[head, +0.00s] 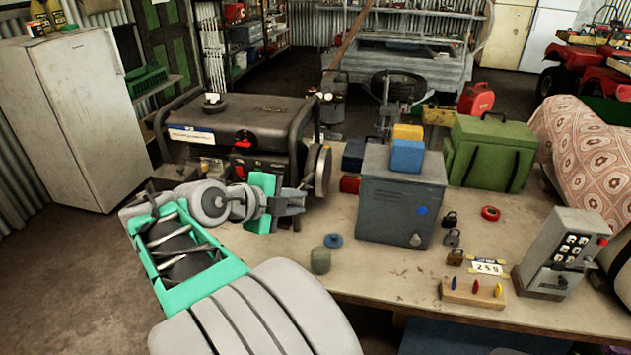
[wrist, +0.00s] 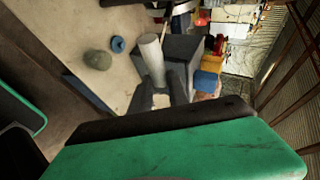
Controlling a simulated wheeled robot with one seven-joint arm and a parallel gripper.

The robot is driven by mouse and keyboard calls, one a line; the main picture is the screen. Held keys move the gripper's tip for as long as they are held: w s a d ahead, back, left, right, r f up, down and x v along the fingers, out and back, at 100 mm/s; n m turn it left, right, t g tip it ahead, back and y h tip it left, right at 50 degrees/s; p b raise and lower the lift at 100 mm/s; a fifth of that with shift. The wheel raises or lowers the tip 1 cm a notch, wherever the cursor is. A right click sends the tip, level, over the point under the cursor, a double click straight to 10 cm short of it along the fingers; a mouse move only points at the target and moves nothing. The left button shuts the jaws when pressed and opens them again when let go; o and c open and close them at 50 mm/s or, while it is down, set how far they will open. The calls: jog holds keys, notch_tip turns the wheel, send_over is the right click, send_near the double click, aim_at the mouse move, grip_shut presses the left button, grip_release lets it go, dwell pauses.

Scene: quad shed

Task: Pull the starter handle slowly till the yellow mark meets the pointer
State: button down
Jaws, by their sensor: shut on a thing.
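The generator (head: 250,120), a dark machine in a tubular frame, stands at the left end of the bench with a round grey disc (head: 323,170) on its right side. My gripper (head: 298,203) is beside the front right of the generator, just below the disc. In the wrist view, my gripper's dark fingers (wrist: 165,95) are shut around a pale cylindrical grip (wrist: 152,60), which looks like the starter handle. The head view hides most of that grip behind the fingers.
A grey metal box (head: 395,200) stands right of my gripper with blue and yellow blocks on top. Padlocks and a keypad box (head: 555,255) are further right.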

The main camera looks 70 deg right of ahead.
jog(key=s+a+r, duration=0.1)
jog(key=a+r, duration=0.1)
jog(key=a, duration=0.5)
jog(key=shift+r, duration=0.2)
dwell(1.4)
jog(key=shift+s+a, duration=0.1)
jog(key=shift+a, duration=0.05)
jog(key=w+d+f+b, duration=0.1)
jog(key=d+f+b, duration=0.2)
jog(key=d+b, duration=0.2)
jog(key=w+d+f+b, duration=0.1)
jog(key=d+f+b, duration=0.2)
jog(key=d, duration=0.8)
jog(key=shift+w+d+f+b, duration=0.2)
jog(key=shift+w+d+b, duration=0.15)
jog(key=shift+b, duration=0.7)
jog(key=c, duration=1.2)
grip_release()
jog(key=shift+r, duration=0.15)
jog(key=shift+r, duration=0.1)
